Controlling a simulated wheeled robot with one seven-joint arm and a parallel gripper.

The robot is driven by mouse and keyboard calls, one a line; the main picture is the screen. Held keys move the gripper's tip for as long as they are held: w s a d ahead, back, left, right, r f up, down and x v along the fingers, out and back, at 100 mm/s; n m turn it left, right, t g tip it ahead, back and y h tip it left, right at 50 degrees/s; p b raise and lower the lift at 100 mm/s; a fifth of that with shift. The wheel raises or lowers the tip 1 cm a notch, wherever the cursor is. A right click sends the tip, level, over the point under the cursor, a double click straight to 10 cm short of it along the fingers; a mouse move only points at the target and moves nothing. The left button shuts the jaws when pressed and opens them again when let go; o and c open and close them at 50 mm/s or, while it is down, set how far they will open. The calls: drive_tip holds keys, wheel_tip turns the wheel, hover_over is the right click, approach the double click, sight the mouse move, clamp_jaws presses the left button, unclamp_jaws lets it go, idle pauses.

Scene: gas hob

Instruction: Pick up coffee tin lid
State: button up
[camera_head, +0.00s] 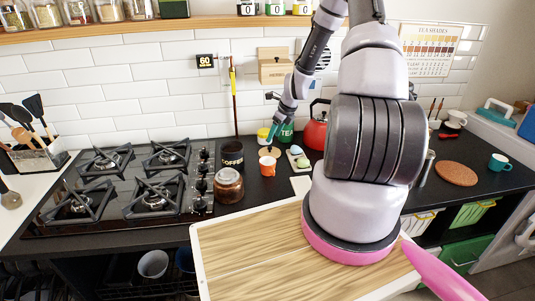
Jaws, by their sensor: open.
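The black coffee tin (231,157), lettered COFFEE, stands upright on the dark counter just right of the hob. Its top looks dark, and I cannot tell whether a lid is on it. A small tan disc (269,152) lies right of the tin, behind an orange cup; I cannot tell if it is the lid. My gripper (271,136) points down above and behind this disc, to the right of the tin. It is small in the view, appears open, and no object shows in it.
A brown glass jar (228,186) stands in front of the tin, and an orange cup (269,166) to its right. A green TEA tin (286,136) and red kettle (316,131) are behind. My arm hides the counter's middle.

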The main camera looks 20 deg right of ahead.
sight(270, 147)
drive_tip(key=x, duration=0.6)
drive_tip(key=shift+d+f, duration=0.3)
drive_tip(key=shift+f, duration=0.1)
clamp_jaws()
